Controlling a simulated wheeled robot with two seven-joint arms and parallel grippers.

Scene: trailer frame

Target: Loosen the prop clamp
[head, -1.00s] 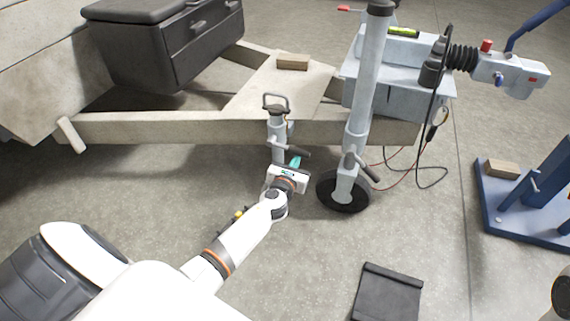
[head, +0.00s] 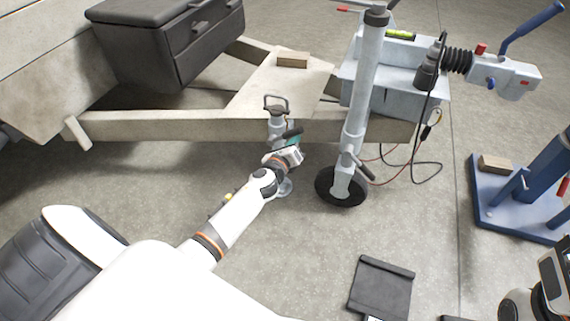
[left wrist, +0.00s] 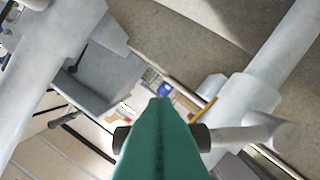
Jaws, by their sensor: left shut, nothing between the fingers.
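The grey prop (head: 277,128) stands at the trailer's near frame rail, with a loop handle on top and a round foot on the floor. Its clamp lever (head: 292,133) has a dark grip and tilts up to the right. My left gripper (head: 296,143) is at the lever, just below it, with shut teal fingers and nothing between them. In the left wrist view the teal fingers (left wrist: 160,125) fill the lower middle. A grey bar (left wrist: 255,134) lies right beside them; contact is unclear. Part of my right arm's end shows at the lower right of the head view, its fingers not visible.
The jockey wheel post (head: 362,110) and its black wheel (head: 341,186) stand close right of the prop. Cables (head: 415,165) hang behind it. A blue stand (head: 500,205) is at the right.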

